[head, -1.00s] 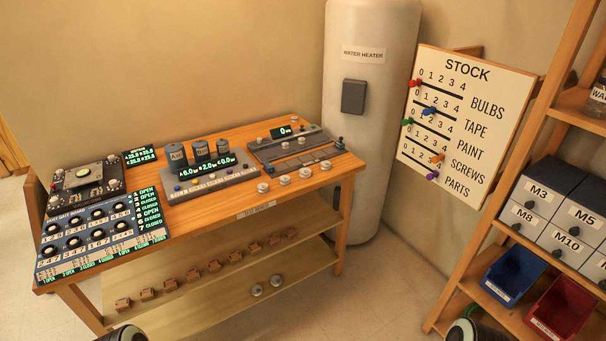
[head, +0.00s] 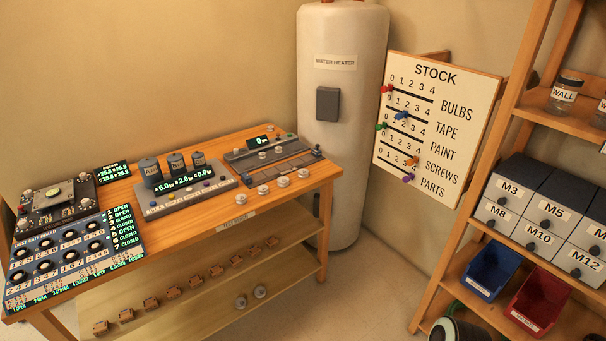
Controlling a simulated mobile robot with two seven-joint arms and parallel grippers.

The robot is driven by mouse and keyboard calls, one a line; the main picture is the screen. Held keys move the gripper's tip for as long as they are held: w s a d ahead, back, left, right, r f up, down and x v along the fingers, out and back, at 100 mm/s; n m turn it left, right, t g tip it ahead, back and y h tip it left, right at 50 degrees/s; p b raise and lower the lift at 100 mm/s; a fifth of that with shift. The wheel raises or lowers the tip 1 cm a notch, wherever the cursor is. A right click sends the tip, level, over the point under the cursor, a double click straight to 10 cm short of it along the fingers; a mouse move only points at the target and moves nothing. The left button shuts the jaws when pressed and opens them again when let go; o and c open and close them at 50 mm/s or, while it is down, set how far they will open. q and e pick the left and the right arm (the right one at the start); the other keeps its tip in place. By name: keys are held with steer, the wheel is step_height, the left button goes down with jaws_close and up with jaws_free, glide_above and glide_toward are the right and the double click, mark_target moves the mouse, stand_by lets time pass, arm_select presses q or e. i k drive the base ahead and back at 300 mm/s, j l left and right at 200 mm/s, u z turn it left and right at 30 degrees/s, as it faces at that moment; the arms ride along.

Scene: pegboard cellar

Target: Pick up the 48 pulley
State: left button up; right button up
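Several small pale round discs stand on the workbench's right front edge, among them a left one (head: 263,190), a middle one (head: 283,181) and a right one (head: 303,173). They look like pulleys, but no number is readable, so I cannot tell which is the 48 pulley. Two more round pieces, one on the left (head: 241,302) and one on the right (head: 261,292), lie on the lower shelf. Neither gripper is visible.
The workbench (head: 222,222) carries a grey rail fixture (head: 270,158), a weight console (head: 187,198) and a dust gate board (head: 75,256). A water heater (head: 345,60) stands behind its right end. A shelf rack with drawers (head: 540,205) and bins stands right. Floor shows between them.

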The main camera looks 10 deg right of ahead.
mark_target(303, 172)
steer(key=i+l+u, duration=0.15)
steer(key=u, duration=0.6)
steer(key=i+l+u, duration=0.35)
steer(key=l, duration=0.3)
steer(key=l+u, duration=0.2)
steer(key=i+l, duration=0.1)
steer(key=l, duration=0.3)
steer(key=i+l+u, duration=0.1)
steer(key=l, duration=0.25)
steer(key=i+l, duration=0.15)
steer(key=l, duration=0.25)
